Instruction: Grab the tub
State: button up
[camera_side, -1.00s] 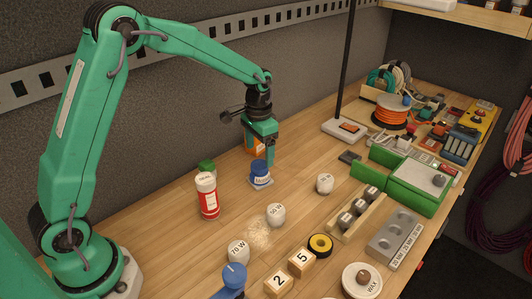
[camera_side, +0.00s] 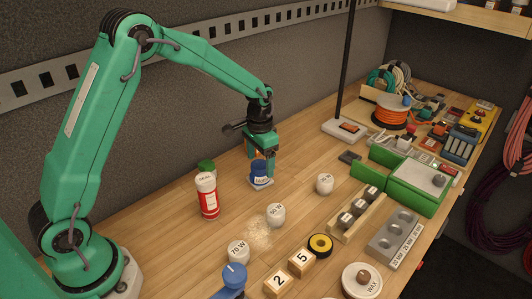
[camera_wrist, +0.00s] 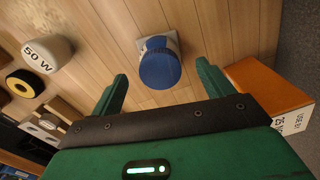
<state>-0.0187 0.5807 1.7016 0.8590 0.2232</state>
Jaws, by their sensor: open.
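The tub with a blue lid (camera_side: 259,168) stands upright on a small pale square base on the bench, near the wall. It also shows in the wrist view, where its blue lid (camera_wrist: 159,68) lies ahead of my gripper, between the lines of the two fingers. My gripper (camera_side: 262,164) is open and pointing down, right at the tub in the side view. In the wrist view my two green fingers (camera_wrist: 162,76) are spread with nothing held between them. I cannot tell whether a finger touches the tub.
An orange box (camera_wrist: 262,90) stands close beside one finger. A red can (camera_side: 207,196) and a green-capped container (camera_side: 206,167) stand left of the tub. Round white pieces marked in W, such as the 50 W one (camera_side: 276,214), stand toward the front. A wooden rack (camera_side: 356,213) is to the right.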

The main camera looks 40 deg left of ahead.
aim_at(260, 164)
jog(key=shift+f, duration=2.25)
jog(key=c, duration=1.1)
jog(key=shift+o, duration=0.2)
jog(key=shift+r, duration=0.15)
jog(key=shift+r, duration=0.6)
jog(key=r, duration=0.3)
jog(key=shift+s+d+r, duration=0.1)
jog(key=shift+s+d, duration=0.1)
jog(key=shift+d, duration=0.1)
jog(key=s+d+r, duration=0.5)
jog(key=d+r, duration=0.1)
jog(key=d, duration=0.3)
jog(key=shift+s+d+r, duration=0.2)
jog(key=shift+s+d, duration=0.05)
